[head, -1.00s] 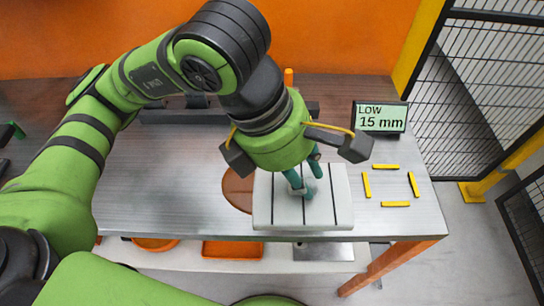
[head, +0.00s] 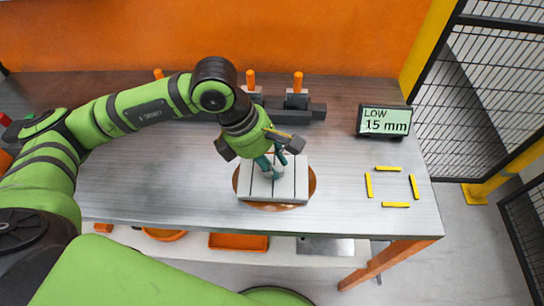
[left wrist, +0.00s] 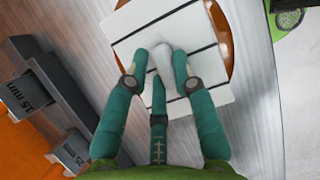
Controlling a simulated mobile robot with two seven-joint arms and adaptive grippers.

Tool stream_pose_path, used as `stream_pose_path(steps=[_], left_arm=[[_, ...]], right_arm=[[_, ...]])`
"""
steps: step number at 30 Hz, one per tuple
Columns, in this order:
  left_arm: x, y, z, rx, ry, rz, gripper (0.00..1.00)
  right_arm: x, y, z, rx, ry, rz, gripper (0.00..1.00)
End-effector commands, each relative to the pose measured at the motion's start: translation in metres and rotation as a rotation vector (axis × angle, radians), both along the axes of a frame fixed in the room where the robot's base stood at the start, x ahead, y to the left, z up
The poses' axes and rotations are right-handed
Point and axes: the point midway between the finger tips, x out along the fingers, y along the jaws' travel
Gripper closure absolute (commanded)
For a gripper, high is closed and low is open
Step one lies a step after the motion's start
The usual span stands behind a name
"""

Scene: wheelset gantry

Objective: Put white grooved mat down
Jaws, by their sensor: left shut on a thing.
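The white grooved mat (head: 296,181) is a pale square slab with dark grooves and a grey grip at its middle. My left gripper (head: 272,173) is shut on that grip from above. In the left wrist view, the teal fingers (left wrist: 163,62) close around the grip, and the mat (left wrist: 205,22) lies flat across the picture. The mat is over a round brown disc (head: 312,182), whose rim shows around it. I cannot tell whether the mat touches the disc. My right gripper is not in view.
Dark blocks with orange handles (head: 298,84) stand at the table's back; one reads 15 mm in the left wrist view (left wrist: 32,92). A display (head: 384,121) reads LOW 15 mm. Yellow strips (head: 396,204) frame a clear square at the right. Orange trays (head: 238,242) sit below.

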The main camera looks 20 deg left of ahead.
Motion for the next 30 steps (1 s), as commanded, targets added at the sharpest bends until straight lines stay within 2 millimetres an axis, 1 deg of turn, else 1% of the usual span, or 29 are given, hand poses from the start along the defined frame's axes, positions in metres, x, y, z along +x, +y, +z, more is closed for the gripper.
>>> stream_pose_path(steps=[6,9,10,11,12,20,24,26,29,30], left_arm=[[0.0,0.0,0.0,-0.001,-0.001,0.0,1.0],[0.0,0.0,-0.003,-0.001,-0.001,0.0,1.0],[0.0,0.0,-0.002,0.0,-0.001,0.0,0.66],[0.0,0.0,-0.002,0.0,-0.001,0.001,0.54],[0.0,0.0,-0.002,0.0,-0.001,0.001,0.5],[0.0,0.0,-0.001,0.0,0.0,0.001,0.5],[0.0,0.001,0.003,-0.001,-0.002,0.002,0.5],[0.0,0.004,0.008,0.0,-0.003,0.002,0.5],[-0.002,0.011,0.024,0.001,-0.006,0.003,0.5],[-0.002,0.014,0.032,-0.001,-0.007,0.004,0.5]], right_arm=[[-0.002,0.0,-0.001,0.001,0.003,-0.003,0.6],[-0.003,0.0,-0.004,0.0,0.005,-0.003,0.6],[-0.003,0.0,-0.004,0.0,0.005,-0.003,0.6],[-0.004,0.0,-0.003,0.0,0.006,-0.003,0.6],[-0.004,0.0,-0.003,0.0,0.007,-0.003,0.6],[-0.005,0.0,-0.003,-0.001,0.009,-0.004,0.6],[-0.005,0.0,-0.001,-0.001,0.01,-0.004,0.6],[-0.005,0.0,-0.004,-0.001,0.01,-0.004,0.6],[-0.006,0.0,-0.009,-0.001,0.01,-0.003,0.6],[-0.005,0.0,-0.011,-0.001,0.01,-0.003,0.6]])
